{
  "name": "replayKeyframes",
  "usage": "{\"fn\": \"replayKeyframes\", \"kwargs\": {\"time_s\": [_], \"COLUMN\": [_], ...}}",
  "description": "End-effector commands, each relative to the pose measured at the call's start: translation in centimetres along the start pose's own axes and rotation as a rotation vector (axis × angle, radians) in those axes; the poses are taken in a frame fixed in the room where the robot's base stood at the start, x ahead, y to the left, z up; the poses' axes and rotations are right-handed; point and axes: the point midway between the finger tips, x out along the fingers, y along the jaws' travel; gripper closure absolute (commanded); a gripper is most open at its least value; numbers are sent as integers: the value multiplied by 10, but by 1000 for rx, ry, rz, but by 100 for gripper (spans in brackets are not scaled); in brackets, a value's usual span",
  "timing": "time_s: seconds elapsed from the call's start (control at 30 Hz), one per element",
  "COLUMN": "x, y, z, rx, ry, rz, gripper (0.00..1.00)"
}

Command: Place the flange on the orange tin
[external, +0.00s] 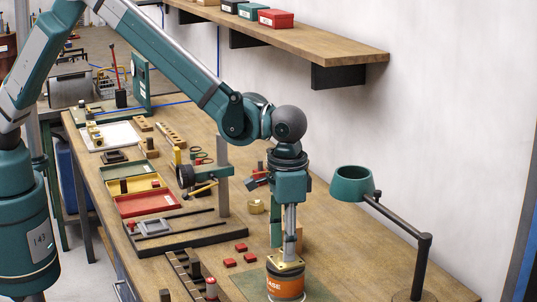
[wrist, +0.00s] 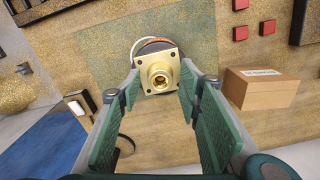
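The brass flange (wrist: 157,72) has a square plate with corner holes and a raised round centre with a bore. It lies flat on top of the orange tin (external: 286,286), which stands upright on the bench. In the external view the flange (external: 285,265) shows just under my gripper (external: 284,252). In the wrist view my gripper (wrist: 160,76) is open, its green-padded fingers on the left and right of the flange with narrow gaps. The flange hides most of the tin there; only an orange edge and a pale rim show behind it.
A cardboard box (wrist: 262,88) stands close to the right finger. Several red blocks (external: 241,247) lie left of the tin. A green lamp-like stand (external: 352,184) rises at right. A dark slotted rack (external: 180,268) is at left.

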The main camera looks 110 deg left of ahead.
Motion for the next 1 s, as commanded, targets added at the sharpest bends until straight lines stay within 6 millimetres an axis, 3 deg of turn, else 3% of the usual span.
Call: {"fn": "replayKeyframes", "kwargs": {"time_s": [0.6,1.0], "x": [-91,-107], "y": [0,0], "z": [0,0], "rx": [0,0], "ry": [0,0], "rz": [0,0], "gripper": [64,64]}}
